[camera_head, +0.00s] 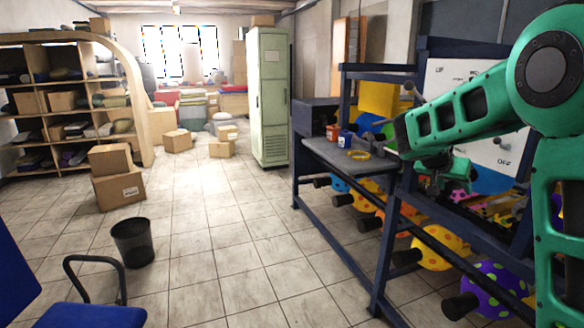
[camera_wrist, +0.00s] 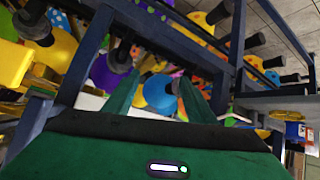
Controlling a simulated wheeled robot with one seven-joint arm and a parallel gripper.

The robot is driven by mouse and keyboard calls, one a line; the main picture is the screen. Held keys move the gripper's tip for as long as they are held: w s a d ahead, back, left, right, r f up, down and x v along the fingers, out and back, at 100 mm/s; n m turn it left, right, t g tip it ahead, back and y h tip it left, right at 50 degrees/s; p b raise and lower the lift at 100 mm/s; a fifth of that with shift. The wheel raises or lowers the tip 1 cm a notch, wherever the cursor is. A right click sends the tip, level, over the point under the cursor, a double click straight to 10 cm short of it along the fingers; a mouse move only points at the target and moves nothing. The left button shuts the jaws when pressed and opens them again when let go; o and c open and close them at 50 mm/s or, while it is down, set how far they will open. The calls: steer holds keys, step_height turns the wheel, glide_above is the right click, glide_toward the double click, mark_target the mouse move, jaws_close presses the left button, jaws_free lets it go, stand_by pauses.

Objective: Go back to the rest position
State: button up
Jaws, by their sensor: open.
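My green arm reaches in from the right edge in the head view, folded in front of the balloon printing bench. My gripper (camera_wrist: 160,98) shows in the wrist view as two green fingers standing apart, with no object held between them. Balloons and dark nozzles of the rack appear beyond the fingers. In the head view the gripper end is partly hidden by my arm, near the white panel marked OFF (camera_head: 490,130).
Several spotted balloons (camera_head: 490,285) sit on the rack below. A black bin (camera_head: 133,243), cardboard boxes (camera_head: 118,188), a blue chair (camera_head: 85,315) and a green cabinet (camera_head: 270,95) stand around clear tiled floor.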

steer(key=s+a+f+n+y, duration=0.3)
steer(key=s+a, duration=0.3)
steer(key=s, duration=0.4)
steer(key=s+a+f+n+g+y, duration=0.1)
steer(key=s+a+f+n+y, duration=0.15)
steer(key=s+a, duration=0.45)
steer(key=s+a+f+n+y, duration=0.2)
steer(key=s+a+n+y, duration=0.15)
steer(key=s, duration=0.85)
steer(key=s+d+f+m+g, duration=0.1)
steer(key=s+d+m+g, duration=0.1)
steer(key=s+d, duration=0.3)
steer(key=s+d+f+m+g, duration=0.1)
steer(key=s+d+m, duration=0.3)
steer(key=s, duration=0.7)
steer(key=shift+s+d+g, duration=0.15)
steer(key=shift+d+g, duration=0.75)
steer(key=shift+f, duration=0.1)
steer(key=shift+w+f+h, duration=0.25)
steer(key=shift+w+h, duration=0.05)
steer(key=shift+w, duration=0.35)
